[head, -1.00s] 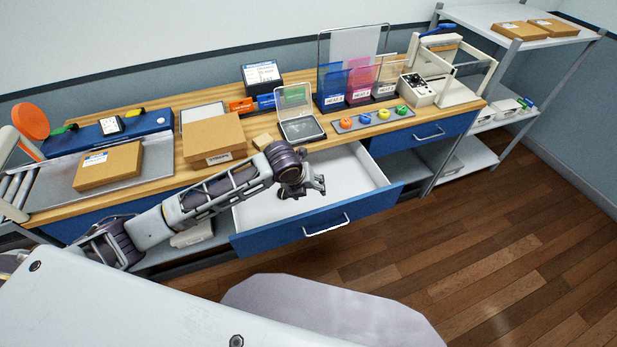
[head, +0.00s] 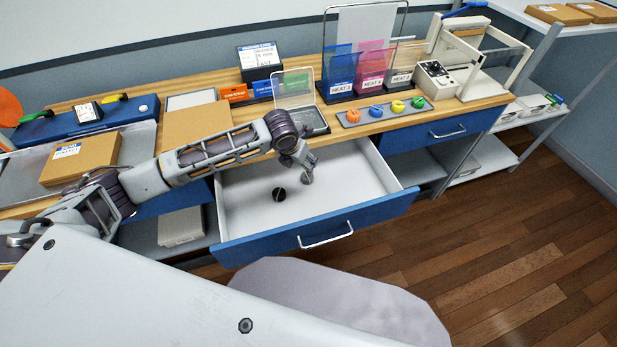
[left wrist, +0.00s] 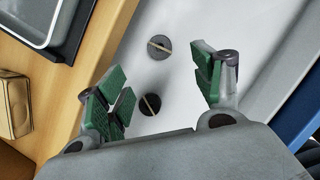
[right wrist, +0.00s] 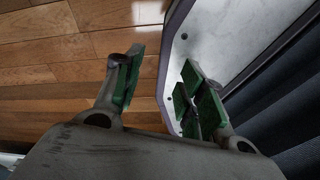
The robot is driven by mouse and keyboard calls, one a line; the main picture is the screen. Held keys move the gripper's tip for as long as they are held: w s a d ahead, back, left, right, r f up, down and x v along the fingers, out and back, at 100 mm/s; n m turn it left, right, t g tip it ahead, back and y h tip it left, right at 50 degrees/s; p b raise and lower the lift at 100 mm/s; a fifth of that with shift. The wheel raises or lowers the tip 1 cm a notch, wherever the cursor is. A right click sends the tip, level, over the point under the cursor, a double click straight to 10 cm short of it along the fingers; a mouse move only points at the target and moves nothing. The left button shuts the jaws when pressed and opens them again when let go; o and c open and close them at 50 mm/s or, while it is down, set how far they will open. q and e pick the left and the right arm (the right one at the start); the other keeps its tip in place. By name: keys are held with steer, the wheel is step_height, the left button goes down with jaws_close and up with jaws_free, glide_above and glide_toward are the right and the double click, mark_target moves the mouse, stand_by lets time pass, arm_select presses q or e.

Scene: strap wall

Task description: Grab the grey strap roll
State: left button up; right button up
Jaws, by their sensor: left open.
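The grey strap roll (head: 307,178) lies in the open drawer (head: 240,212), close to my left gripper's tips. It shows as a round grey disc (left wrist: 159,47) with a pale band in the left wrist view. A black roll (head: 279,194) lies beside it, and this darker disc (left wrist: 150,104) shows nearer the gripper in the left wrist view. My left gripper (head: 303,165) is over the drawer, open and empty. Its green-padded fingers (left wrist: 162,85) stand apart, with the rolls seen between them. My right gripper (right wrist: 165,80) is open and empty, away from the rolls.
The wooden worktop (head: 340,128) runs behind the drawer. A clear-lidded box (head: 310,118), a tray of coloured rolls (head: 345,120) and a cardboard box (head: 195,120) stand on it near my left arm. The drawer front (head: 350,228) has a handle. The drawer's right part is bare.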

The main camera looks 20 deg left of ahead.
arm_select(q)
glide_toward(307, 176)
steer(key=shift+f, duration=0.65)
steer(key=shift+w+d+f, duration=0.25)
steer(key=shift+w+f, duration=0.4)
steer(key=shift+f, duration=0.2)
arm_select(e)
steer(key=shift+s+a+f, duration=0.1)
steer(key=shift+s+a, duration=0.05)
steer(key=shift+a, duration=0.45)
arm_select(q)
steer(key=shift+f, duration=0.15)
steer(key=shift+x, duration=2.5)
steer(key=shift+a, duration=0.1)
arm_select(e)
steer(key=shift+d, duration=0.65)
steer(key=shift+a, duration=0.1)
